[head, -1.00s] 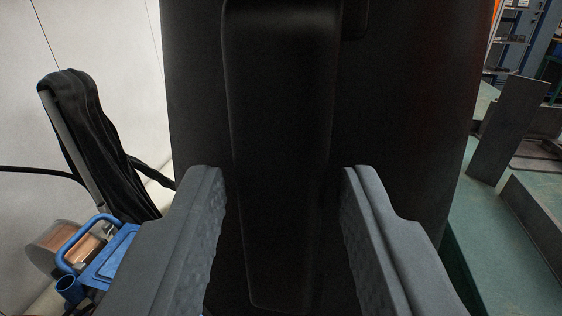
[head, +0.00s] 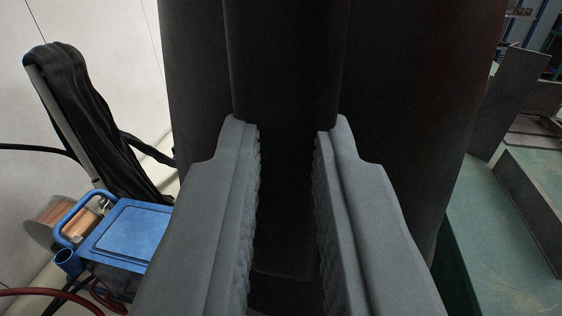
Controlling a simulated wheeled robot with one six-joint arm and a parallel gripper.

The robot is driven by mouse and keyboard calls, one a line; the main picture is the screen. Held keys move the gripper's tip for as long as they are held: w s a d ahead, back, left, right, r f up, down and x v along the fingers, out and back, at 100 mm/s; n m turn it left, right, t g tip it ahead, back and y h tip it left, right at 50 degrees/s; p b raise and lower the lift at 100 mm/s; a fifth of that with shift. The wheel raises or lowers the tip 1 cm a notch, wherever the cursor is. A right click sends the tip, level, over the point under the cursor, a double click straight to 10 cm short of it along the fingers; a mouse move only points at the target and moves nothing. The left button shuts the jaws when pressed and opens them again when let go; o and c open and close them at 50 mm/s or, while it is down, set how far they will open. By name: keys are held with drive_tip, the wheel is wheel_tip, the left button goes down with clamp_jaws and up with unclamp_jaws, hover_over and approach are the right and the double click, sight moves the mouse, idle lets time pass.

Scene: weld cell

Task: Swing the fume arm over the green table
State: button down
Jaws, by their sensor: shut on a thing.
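The fume arm's large black hood (head: 405,110) fills the middle of the head view, close in front of me. A long upright black handle (head: 285,60) runs down its near side. My gripper (head: 288,128) has its two grey fingers on either side of this handle and is shut on it. The handle's lower end shows between the fingers. The green table (head: 500,238) is at the lower right, partly hidden by the hood. The rest of the fume arm is out of view.
Grey metal plates (head: 508,105) stand on the green table, with another plate (head: 532,205) nearer. At the left are a blue machine (head: 130,232), a wire spool (head: 65,215), a black cloth draped over a post (head: 85,120), and hoses.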

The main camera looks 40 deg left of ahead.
drive_tip(key=w+d+m+t+h, duration=0.1)
drive_tip(key=w+d, duration=0.7)
drive_tip(key=d, duration=1.1)
drive_tip(key=w+d+m+t+h, duration=0.1)
drive_tip(key=w+d, duration=0.7)
drive_tip(key=d, duration=1.2)
drive_tip(key=w+d+m+t+h, duration=0.1)
drive_tip(key=w+d+m+h, duration=0.2)
drive_tip(key=w+d, duration=0.5)
drive_tip(key=d+h, duration=0.1)
drive_tip(key=d, duration=1.1)
drive_tip(key=shift+d+f+t+h, duration=0.15)
drive_tip(key=shift+f+t+h, duration=0.05)
drive_tip(key=shift+t+h, duration=0.2)
drive_tip(key=shift+w, duration=0.1)
drive_tip(key=c, duration=1.4)
unclamp_jaws()
drive_tip(key=shift+d+r, duration=0.1)
drive_tip(key=shift+r, duration=0.1)
